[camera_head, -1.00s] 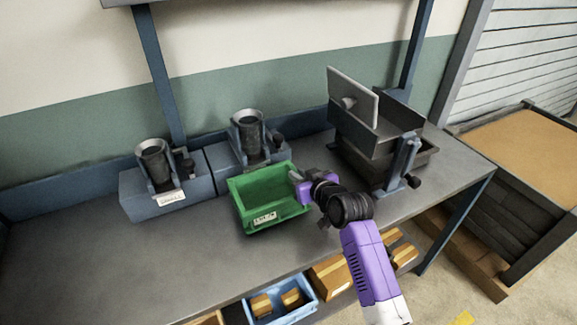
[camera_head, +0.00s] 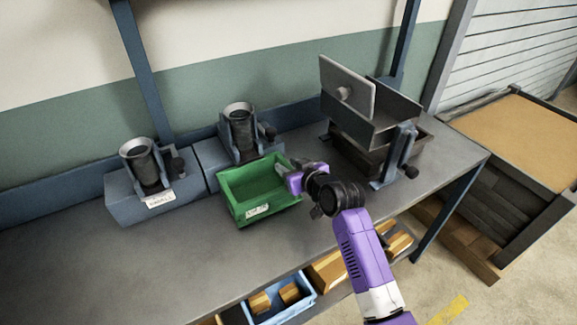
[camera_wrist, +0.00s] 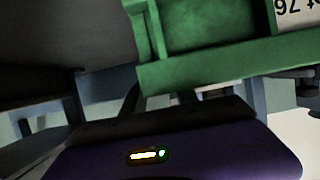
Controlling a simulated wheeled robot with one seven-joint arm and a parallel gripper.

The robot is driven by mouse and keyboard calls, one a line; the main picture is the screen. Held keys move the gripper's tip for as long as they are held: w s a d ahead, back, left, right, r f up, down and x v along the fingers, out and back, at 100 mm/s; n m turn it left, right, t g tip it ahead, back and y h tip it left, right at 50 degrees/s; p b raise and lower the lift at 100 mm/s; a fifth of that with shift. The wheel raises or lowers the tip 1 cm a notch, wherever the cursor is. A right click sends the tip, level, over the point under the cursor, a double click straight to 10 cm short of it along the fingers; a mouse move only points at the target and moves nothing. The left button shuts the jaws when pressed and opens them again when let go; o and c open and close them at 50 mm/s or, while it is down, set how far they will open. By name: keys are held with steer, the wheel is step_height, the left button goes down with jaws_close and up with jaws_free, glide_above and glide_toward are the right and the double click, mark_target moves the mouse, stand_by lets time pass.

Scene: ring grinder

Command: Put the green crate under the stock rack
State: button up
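The green crate (camera_head: 243,201) stands open-topped on the bench, with a white label on its front. My gripper (camera_head: 284,171) is at the crate's right wall, one fingertip showing over the rim inside, and appears shut on that wall. In the wrist view the crate (camera_wrist: 215,66) is close up, its label upside down; the fingertips are hidden there. What looks like the stock rack (camera_head: 350,128), a grey tilted tray with an upright plate and blue posts, stands to the right. A dark bin-like part (camera_head: 432,139) is under it.
Two blue-grey machines with dark cups, a left one (camera_head: 128,205) and a right one (camera_head: 215,165), stand left of and behind the crate. The bench (camera_head: 120,265) is clear at front left. A blue bin (camera_head: 305,309) with wooden blocks sits below. A wooden-topped box (camera_head: 515,135) is at right.

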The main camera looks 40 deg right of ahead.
steer(key=shift+r, duration=0.1)
steer(key=v, duration=1.2)
steer(key=shift+b, duration=0.3)
steer(key=s+a+f, duration=0.1)
steer(key=a, duration=0.1)
steer(key=s+a+f, duration=0.3)
steer(key=s, duration=0.1)
steer(key=shift+a+f, duration=0.2)
steer(key=shift+a, duration=0.2)
steer(key=s+a+r+n+t+y, duration=0.1)
steer(key=s+a+r, duration=0.1)
steer(key=s+a, duration=0.6)
steer(key=s+a+r+n+t+y, duration=0.1)
steer(key=s+a, duration=0.7)
steer(key=s, duration=0.8)
steer(key=shift+s+r+n+y, duration=0.35)
steer(key=shift+r+n+y, duration=0.2)
steer(key=shift+y, duration=0.25)
